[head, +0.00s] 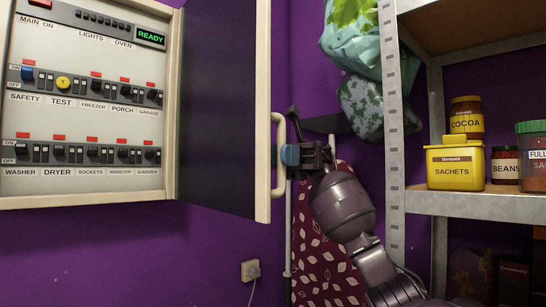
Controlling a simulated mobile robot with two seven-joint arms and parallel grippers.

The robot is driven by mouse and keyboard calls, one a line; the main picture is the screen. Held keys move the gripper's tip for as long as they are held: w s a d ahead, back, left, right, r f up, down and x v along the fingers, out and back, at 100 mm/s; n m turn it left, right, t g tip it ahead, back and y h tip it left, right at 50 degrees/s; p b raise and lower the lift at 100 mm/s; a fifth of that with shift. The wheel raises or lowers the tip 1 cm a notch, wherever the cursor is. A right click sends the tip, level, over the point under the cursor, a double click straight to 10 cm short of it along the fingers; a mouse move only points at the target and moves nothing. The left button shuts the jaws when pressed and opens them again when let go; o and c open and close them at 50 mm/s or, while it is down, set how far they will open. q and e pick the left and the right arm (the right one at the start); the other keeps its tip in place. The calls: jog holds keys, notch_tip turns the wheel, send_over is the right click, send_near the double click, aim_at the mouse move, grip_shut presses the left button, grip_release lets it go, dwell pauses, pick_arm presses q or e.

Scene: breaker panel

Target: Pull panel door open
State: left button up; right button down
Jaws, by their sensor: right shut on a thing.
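The breaker panel (83,182) is on the purple wall at the left, with rows of labelled switches and a lit green "READY" display (151,37). Its dark panel door (222,100) has a cream edge and stands swung out to the right, so the switches show. A cream handle (279,125) is on the door's outer right side. My right gripper (290,155) is shut on the handle, its blue-padded fingers at the handle's lower middle. My left gripper is not in view.
A metal shelf unit stands close at the right, its perforated post (391,120) near my right arm. It holds a yellow sachets tin (455,170), a cocoa jar (466,118) and other jars. Patterned cloth hangs behind the gripper. A wall socket (251,270) is below.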

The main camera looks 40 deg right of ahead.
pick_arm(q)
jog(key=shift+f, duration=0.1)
pick_arm(e)
jog(key=c, duration=1.1)
grip_release()
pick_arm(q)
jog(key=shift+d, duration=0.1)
pick_arm(e)
jog(key=shift+r, duration=0.15)
jog(key=p, duration=0.3)
send_near(270, 43)
jog(key=a, duration=0.1)
jog(key=a+f, duration=0.1)
jog(key=a, duration=0.1)
jog(key=s+a, duration=0.1)
jog(key=a, duration=0.1)
jog(key=shift+s+a+f, duration=0.1)
jog(key=shift+a+f, duration=0.05)
jog(key=shift+f, duration=0.1)
jog(key=shift+r, duration=0.8)
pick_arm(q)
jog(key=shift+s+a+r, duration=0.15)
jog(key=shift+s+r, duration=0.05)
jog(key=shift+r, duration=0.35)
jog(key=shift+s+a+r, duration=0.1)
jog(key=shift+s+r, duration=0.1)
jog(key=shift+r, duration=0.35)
pick_arm(e)
jog(key=shift+r, duration=0.1)
